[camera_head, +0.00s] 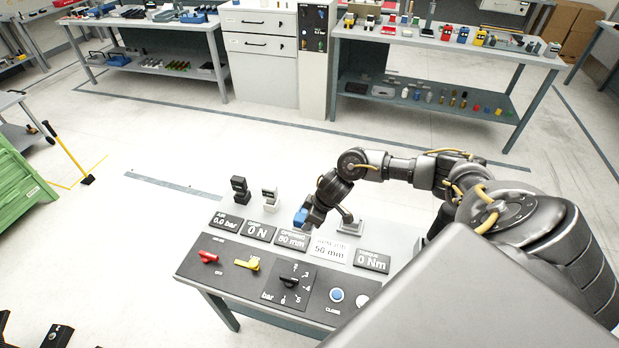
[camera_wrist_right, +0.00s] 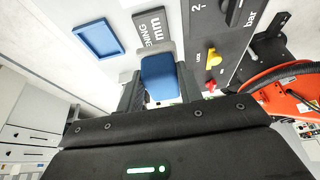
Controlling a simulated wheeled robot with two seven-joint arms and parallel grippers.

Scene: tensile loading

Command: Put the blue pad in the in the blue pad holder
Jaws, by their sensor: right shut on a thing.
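The blue pad (camera_wrist_right: 160,78) is between the two fingers of my right gripper (camera_wrist_right: 160,92), which is shut on it. In the head view the pad (camera_head: 300,217) is a small blue block at the tip of my right gripper (camera_head: 308,217), above the back edge of the control bench. The blue pad holder (camera_wrist_right: 97,40), a shallow rectangular blue frame, lies on the light bench top, up and left of the pad in the wrist view and apart from it. I cannot make out the holder in the head view. Black parts at the lower left corner may be my left gripper (camera_head: 58,337).
The control bench has label plates, a red lever (camera_head: 208,257), a yellow lever (camera_head: 247,263), a black dial (camera_head: 290,282) and a blue button (camera_head: 337,295). A black fixture (camera_head: 240,190) and a white fixture (camera_head: 270,199) stand at its back left.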

